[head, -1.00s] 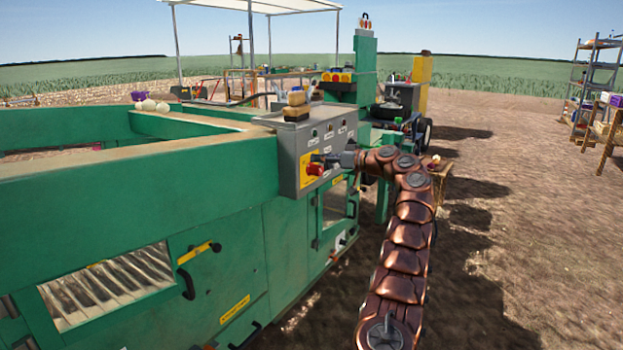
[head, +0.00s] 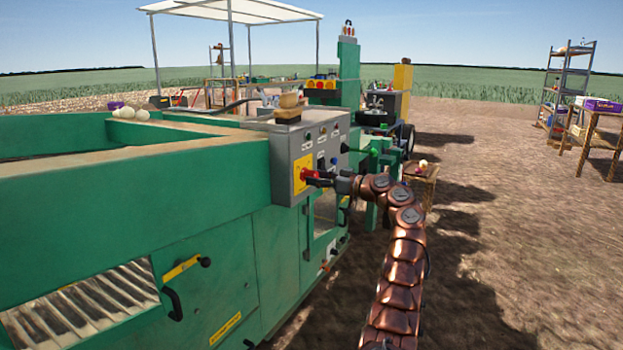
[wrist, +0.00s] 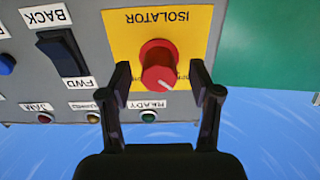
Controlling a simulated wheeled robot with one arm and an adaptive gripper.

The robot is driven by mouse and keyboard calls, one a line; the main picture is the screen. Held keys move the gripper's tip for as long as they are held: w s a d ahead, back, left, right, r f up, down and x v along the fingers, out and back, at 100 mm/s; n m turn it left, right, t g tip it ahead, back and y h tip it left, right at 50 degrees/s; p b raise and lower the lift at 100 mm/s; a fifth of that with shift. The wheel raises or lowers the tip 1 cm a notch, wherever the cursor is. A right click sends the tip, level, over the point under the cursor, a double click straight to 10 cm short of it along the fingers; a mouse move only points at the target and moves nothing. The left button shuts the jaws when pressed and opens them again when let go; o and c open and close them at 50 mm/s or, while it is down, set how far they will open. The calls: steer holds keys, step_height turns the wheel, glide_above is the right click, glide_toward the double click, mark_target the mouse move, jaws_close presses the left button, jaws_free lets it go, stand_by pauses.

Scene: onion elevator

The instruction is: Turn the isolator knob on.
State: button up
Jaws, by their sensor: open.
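The red isolator knob (wrist: 159,66) sits on a yellow plate (wrist: 117,36) marked ISOLATOR in the wrist view, where the panel appears upside down. A white pointer line shows on its face. My gripper (wrist: 165,88) is open, with one finger on each side of the knob's near part. A gap shows between each finger and the knob; I cannot tell how deep the fingers reach. In the head view the red knob (head: 309,175) shows on the yellow plate (head: 299,163) of the grey control box (head: 281,157), with my gripper (head: 321,178) right at it.
A black BACK/FWD rocker switch (wrist: 63,52) and small lamps, one green (wrist: 148,117), lie near the fingers. The box is mounted on the green machine (head: 215,170). Wooden blocks (head: 289,107) lie on its top. Open dirt ground (head: 500,220) lies to the right.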

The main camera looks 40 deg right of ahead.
steer(key=shift+w+a+r, duration=0.15)
steer(key=shift+w+a, duration=0.05)
steer(key=shift+w, duration=0.5)
steer(key=shift+w+a, duration=0.1)
steer(key=shift+w, duration=0.4)
steer(key=c, duration=1.1)
steer(key=shift+c, duration=0.2)
